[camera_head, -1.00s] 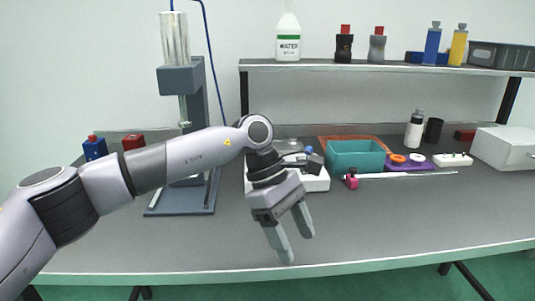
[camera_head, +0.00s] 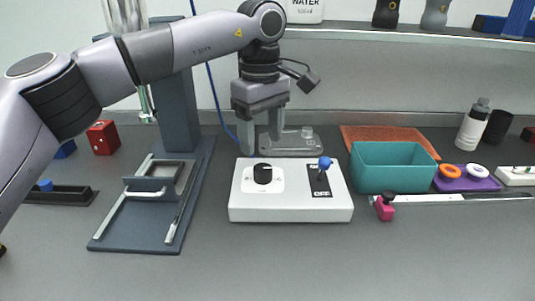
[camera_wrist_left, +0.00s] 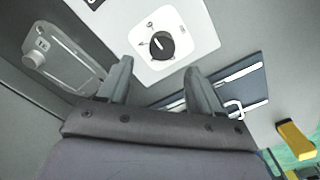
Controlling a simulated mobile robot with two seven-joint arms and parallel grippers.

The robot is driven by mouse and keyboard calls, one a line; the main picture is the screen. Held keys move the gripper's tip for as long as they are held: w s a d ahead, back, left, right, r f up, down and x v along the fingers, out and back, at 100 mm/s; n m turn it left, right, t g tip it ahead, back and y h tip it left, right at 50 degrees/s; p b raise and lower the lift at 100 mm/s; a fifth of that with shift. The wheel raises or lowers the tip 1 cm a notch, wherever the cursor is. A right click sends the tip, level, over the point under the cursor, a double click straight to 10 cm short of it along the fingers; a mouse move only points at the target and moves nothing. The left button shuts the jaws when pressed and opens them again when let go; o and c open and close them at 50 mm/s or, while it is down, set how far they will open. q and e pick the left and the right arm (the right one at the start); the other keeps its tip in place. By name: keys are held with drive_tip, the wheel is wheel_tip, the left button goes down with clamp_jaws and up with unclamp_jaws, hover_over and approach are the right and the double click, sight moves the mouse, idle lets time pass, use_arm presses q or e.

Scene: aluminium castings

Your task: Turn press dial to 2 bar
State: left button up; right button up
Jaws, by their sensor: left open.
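The press dial (camera_head: 262,173) is a round black knob on a white square plate, on top of the white control box (camera_head: 290,212). The dial also shows in the left wrist view (camera_wrist_left: 161,48), with small marks around it that are too small to read. My left gripper (camera_head: 261,143) is open and empty, pointing down above the box. Its fingers stand apart on either side of the dial's line in the left wrist view (camera_wrist_left: 158,68), and do not touch it. My right gripper is not in view.
A blue-knobbed lever (camera_head: 324,164) on a black OFF plate stands right of the dial. The press (camera_head: 178,110) stands left of the box. A teal bin (camera_head: 392,168) and a pink-ended rod (camera_head: 384,210) lie right. The front of the table is clear.

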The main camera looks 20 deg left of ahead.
sight(262, 167)
use_arm(q)
wheel_tip(262, 167, down, 7)
drive_tip(key=shift+s+r, duration=0.1)
drive_tip(key=shift+s, duration=0.05)
drive_tip(key=shift+c, duration=0.3)
drive_tip(key=c, duration=1)
